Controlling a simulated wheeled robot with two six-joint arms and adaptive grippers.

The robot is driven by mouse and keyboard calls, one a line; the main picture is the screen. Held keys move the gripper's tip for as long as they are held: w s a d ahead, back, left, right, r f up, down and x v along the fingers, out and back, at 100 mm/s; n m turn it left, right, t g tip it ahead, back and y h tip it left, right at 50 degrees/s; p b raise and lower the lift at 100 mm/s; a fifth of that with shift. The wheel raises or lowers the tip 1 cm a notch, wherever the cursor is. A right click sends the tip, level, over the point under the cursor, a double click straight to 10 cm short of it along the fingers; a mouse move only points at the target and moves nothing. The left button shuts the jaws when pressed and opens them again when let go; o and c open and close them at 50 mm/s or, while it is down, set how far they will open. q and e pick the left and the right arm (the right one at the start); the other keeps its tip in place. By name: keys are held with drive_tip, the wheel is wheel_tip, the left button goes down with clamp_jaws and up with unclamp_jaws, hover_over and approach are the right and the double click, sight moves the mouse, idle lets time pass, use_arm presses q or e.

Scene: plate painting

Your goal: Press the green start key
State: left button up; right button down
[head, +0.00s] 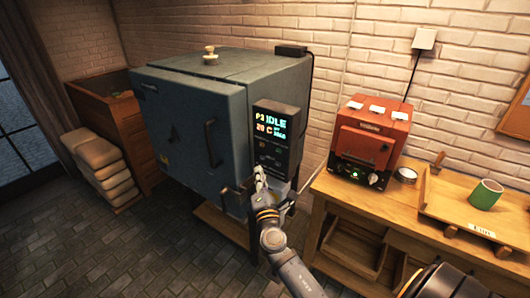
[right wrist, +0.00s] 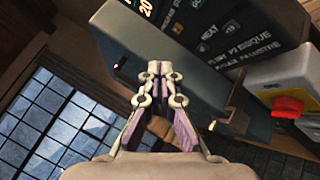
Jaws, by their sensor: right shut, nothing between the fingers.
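The kiln's control panel (head: 290,150) is a dark box on the right side of the blue-grey kiln (head: 195,125). Its display (head: 272,124) reads P3 IDLE and 20 C. My right gripper (head: 260,173) is shut and empty, in front of the panel's lower part. In the right wrist view the closed fingertips (right wrist: 160,68) point towards the panel's lower end (right wrist: 205,45), where small lettering shows. I cannot tell whether they touch it.
A light box with a red knob (right wrist: 288,107) sits below the panel. An orange small kiln (head: 370,140) and a green cup (head: 486,194) stand on the wooden bench at right. Stacked sacks (head: 100,165) lie at left. The floor in front is clear.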

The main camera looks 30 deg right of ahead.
sight(278, 151)
drive_tip(key=shift+a+r, duration=0.2)
drive_tip(key=shift+r, duration=0.3)
drive_tip(key=shift+w+d, duration=0.1)
drive_tip(key=shift+w+d, duration=0.55)
drive_tip(key=shift+d, duration=0.8)
drive_tip(key=shift+w+d, duration=0.6)
drive_tip(key=shift+d, duration=0.7)
drive_tip(key=shift+w+d, duration=0.55)
drive_tip(key=shift+d, duration=0.8)
drive_tip(key=shift+w+d, duration=0.15)
drive_tip(key=shift+d, duration=0.25)
